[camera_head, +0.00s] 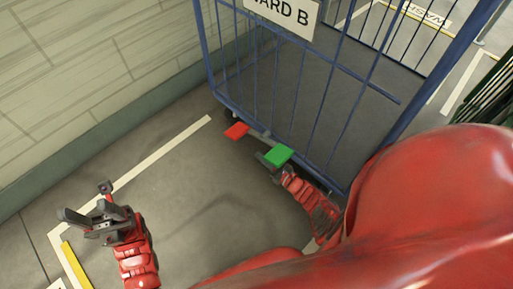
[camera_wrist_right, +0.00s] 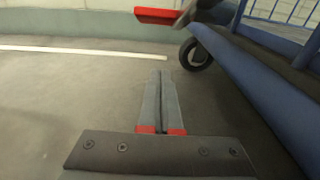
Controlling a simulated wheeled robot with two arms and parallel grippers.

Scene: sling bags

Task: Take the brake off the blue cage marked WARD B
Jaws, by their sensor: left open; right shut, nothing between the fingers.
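The blue cage (camera_head: 330,85) stands at upper centre in the head view; its white sign (camera_head: 285,14) is cut off at the top and reads "ARD B". Low on its near side are a red pedal (camera_head: 237,131) and, to its right, a green pedal (camera_head: 278,155). The red pedal (camera_wrist_right: 158,16) also shows at the top of the right wrist view. My right gripper (camera_wrist_right: 160,74) is shut and empty, low beside the cage; in the head view it is at the green pedal, contact unclear. My left gripper (camera_head: 84,205) is open and empty, away from the cage.
A caster wheel (camera_wrist_right: 195,54) sits under the cage frame. A tiled wall (camera_head: 80,75) runs along the left. White floor lines (camera_head: 160,152) and a yellow strip (camera_head: 75,266) mark the floor. The floor between my left gripper and the cage is clear.

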